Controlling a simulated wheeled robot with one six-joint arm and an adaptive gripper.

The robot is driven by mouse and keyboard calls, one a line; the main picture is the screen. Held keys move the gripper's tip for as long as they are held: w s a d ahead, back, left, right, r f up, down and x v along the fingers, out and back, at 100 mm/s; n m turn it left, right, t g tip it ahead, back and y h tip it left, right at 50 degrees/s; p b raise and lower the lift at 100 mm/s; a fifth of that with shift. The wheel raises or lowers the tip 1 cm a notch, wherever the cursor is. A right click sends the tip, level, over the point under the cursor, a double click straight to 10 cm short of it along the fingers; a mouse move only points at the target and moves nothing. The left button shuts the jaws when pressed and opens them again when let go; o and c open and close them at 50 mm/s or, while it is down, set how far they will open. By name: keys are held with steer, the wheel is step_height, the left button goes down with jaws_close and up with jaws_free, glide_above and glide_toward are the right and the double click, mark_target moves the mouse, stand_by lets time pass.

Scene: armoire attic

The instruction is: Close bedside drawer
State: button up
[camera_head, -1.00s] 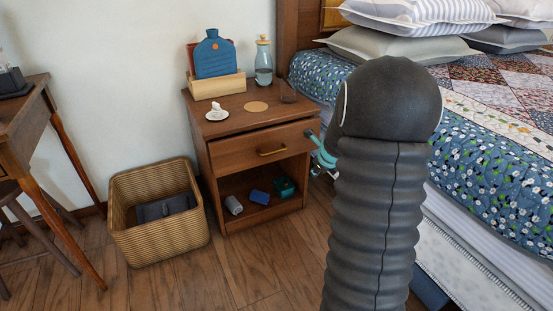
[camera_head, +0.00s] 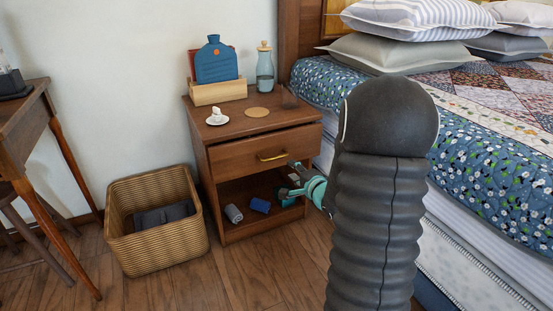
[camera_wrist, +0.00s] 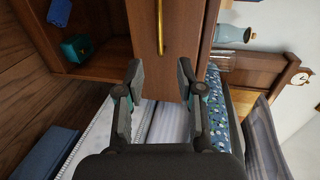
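The bedside drawer (camera_head: 240,156) is in the upper part of the wooden nightstand (camera_head: 199,123). Its front stands out a little from the nightstand, and it has a brass handle (camera_head: 272,157). In the wrist view the drawer front (camera_wrist: 179,30) runs vertically at the top, with the handle (camera_wrist: 160,28) on it. My gripper (camera_head: 296,183) is below the right part of the drawer front, before the open shelf. In the wrist view my gripper (camera_wrist: 160,75) has its two fingers apart with nothing between them. The fingertips lie near the drawer's right end; contact cannot be told.
Rolled items (camera_head: 233,213) lie on the shelf. A wicker basket (camera_head: 160,244) is left; the bed (camera_head: 470,160) is close on the right.

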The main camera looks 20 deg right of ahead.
mark_target(277, 158)
steer(key=b+x, duration=0.1)
steer(key=x, duration=1.2)
steer(key=shift+w+f, duration=0.1)
steer(key=shift+w, duration=0.2)
jaws_close()
